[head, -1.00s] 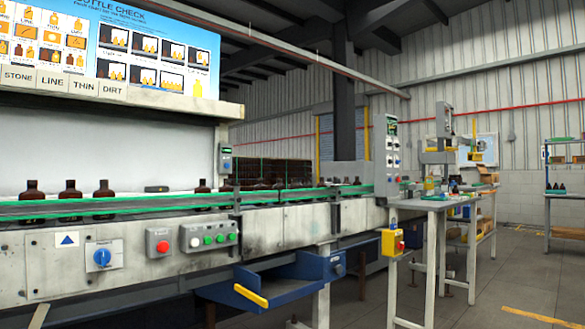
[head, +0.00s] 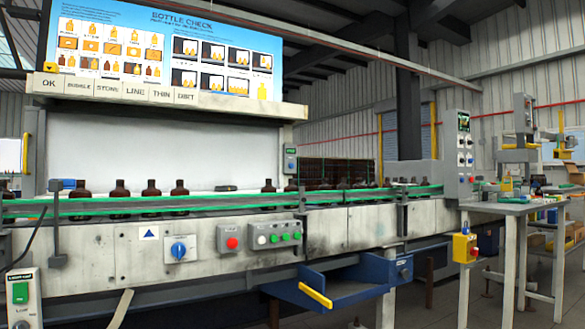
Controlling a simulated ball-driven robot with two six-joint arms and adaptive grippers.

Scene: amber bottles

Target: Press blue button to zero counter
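A small grey box with a dark display (head: 291,152) is mounted at the right end of the white backlit panel; it looks like a counter. A bluish patch shows on its lower part, too small to tell whether it is a button. A round blue knob (head: 179,249) on a white plate sits on the front of the conveyor line, left of a red button (head: 232,243). Another box with a white button and several green buttons (head: 274,235) is to its right. Neither of my grippers is in view.
Amber bottles (head: 151,188) stand along the conveyor behind a green rail (head: 220,201). A blue chute (head: 322,287) with a yellow handle juts out below. A yellow box with a red button (head: 464,248) hangs by the side table (head: 510,206). A green-button box (head: 20,292) stands at lower left.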

